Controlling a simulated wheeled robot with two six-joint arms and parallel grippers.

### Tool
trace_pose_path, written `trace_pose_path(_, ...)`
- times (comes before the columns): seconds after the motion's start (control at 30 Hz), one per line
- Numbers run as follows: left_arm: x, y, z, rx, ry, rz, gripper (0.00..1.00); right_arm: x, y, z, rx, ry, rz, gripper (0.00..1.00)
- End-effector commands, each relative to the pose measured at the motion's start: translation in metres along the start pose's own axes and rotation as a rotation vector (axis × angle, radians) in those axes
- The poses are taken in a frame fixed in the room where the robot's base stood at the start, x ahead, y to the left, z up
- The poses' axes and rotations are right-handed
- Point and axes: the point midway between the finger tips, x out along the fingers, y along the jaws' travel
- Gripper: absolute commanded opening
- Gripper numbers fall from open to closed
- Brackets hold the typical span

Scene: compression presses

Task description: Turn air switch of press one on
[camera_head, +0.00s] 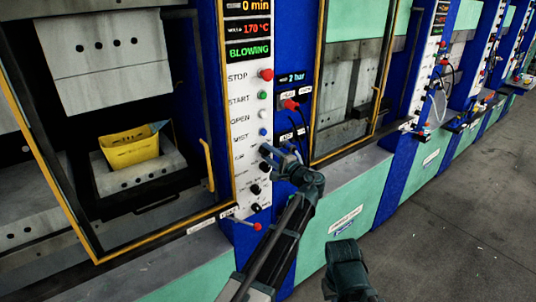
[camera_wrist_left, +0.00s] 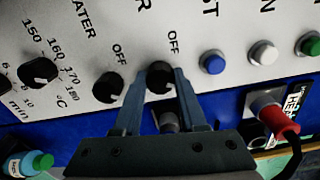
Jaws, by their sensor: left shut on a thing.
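The air switch (camera_wrist_left: 160,77) is a black round knob on the white control panel (camera_head: 247,110) of the near press. An OFF label stands by it in the left wrist view. My left gripper (camera_head: 268,152) is at the panel, below the MIST button. In the left wrist view, its two fingers (camera_wrist_left: 158,88) are on either side of the knob and shut on it. The knob's pointer is hard to make out. A dark part of my other arm, which seems to be my right gripper (camera_head: 346,270), shows at the bottom; its fingers cannot be made out.
Another black knob (camera_wrist_left: 109,87) with an OFF label sits close beside the air switch. A blue button (camera_wrist_left: 212,62) is on the other side. A red connector (camera_head: 290,104) with a cable sticks out right of the panel. The grey floor (camera_head: 460,210) is clear at right.

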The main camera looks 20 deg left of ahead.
Motion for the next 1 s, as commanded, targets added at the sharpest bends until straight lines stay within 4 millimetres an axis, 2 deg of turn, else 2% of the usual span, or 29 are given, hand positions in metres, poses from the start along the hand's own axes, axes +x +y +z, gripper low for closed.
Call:
trace_pose_path(0.37,-0.0012,0.0008,-0.0006,0.135,0.002,0.003,0.00,0.0002,0.0000,0.0000,0.000,0.000,0.000,0.00)
trace_pose_path(0.9,-0.0014,0.0012,-0.0005,0.154,0.003,0.004,0.00,0.0003,0.0000,0.0000,0.000,0.000,0.000,0.00)
trace_pose_path(0.93,-0.0014,0.0012,-0.0005,0.154,0.003,0.004,0.46,0.0003,0.0000,0.0000,0.000,0.000,0.000,0.00)
trace_pose_path(1.0,-0.0013,0.0010,-0.0005,0.154,0.002,0.003,0.59,0.0003,0.0000,0.0000,0.000,0.000,0.000,0.00)
